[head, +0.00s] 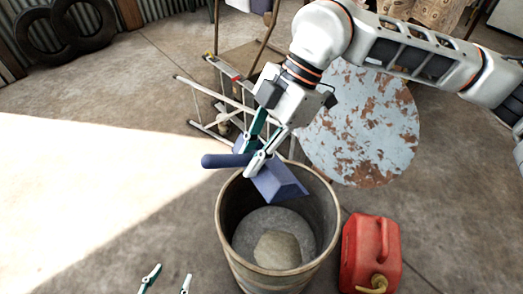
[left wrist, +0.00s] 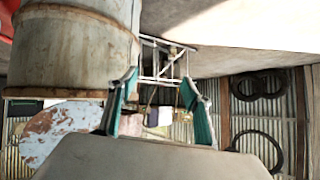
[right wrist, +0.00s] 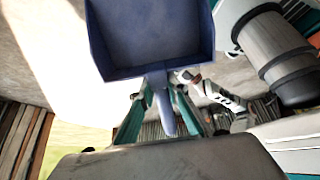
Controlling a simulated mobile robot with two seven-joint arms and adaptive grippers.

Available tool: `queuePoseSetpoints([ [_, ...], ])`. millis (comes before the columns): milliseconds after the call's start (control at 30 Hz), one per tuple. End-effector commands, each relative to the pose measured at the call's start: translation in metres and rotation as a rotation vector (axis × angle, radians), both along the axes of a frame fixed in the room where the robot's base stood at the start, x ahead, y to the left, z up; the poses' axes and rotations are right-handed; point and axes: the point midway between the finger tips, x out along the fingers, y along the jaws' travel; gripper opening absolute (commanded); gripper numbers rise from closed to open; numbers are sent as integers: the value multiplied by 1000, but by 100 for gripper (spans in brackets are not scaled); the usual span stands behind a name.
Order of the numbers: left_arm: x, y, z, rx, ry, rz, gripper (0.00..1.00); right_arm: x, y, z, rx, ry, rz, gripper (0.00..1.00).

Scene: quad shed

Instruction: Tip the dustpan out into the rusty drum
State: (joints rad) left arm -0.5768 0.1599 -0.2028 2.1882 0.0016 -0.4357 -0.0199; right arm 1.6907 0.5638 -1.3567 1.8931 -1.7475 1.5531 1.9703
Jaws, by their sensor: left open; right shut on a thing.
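The blue dustpan (head: 280,184) is held tilted above the mouth of the rusty drum (head: 228,236), with its handle to the left and its pan over the opening. My right gripper (head: 252,158) is shut on the dustpan's handle. In the right wrist view the inside of the dustpan (right wrist: 150,35) looks bare. A tan lump (head: 277,250) on a grey layer shows inside the drum. My left gripper (head: 168,280) is open and empty, low and left of the drum. The drum also shows at the upper left of the left wrist view (left wrist: 75,50).
A red fuel can (head: 370,250) stands right of the drum. A round table with peeling paint (head: 365,130) is behind it, and a folding metal frame (head: 205,100) lies behind left. Tyres (head: 80,20) lean at the back wall. The floor to the left is clear.

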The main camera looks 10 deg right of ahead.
Motion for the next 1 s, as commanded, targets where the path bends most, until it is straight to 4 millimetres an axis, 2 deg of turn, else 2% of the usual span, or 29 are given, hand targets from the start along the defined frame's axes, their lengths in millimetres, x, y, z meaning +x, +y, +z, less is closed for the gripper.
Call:
queuePoseSetpoints([
  [33,6,2,13,3,-18,5,50,-3,5,14,-31,-33,4,0],
  [333,-1,10,20,11,2,25,50,-12,25,3,-240,-126,4,0],
  [600,-1,4,35,-13,-2,28,50,-17,38,-11,-425,-205,3,0],
  [800,-4,2,36,-21,4,29,50,-19,42,-19,-507,-236,0,0],
  [1000,-4,2,35,-23,6,29,50,-19,42,-22,-516,-239,-1,0],
])
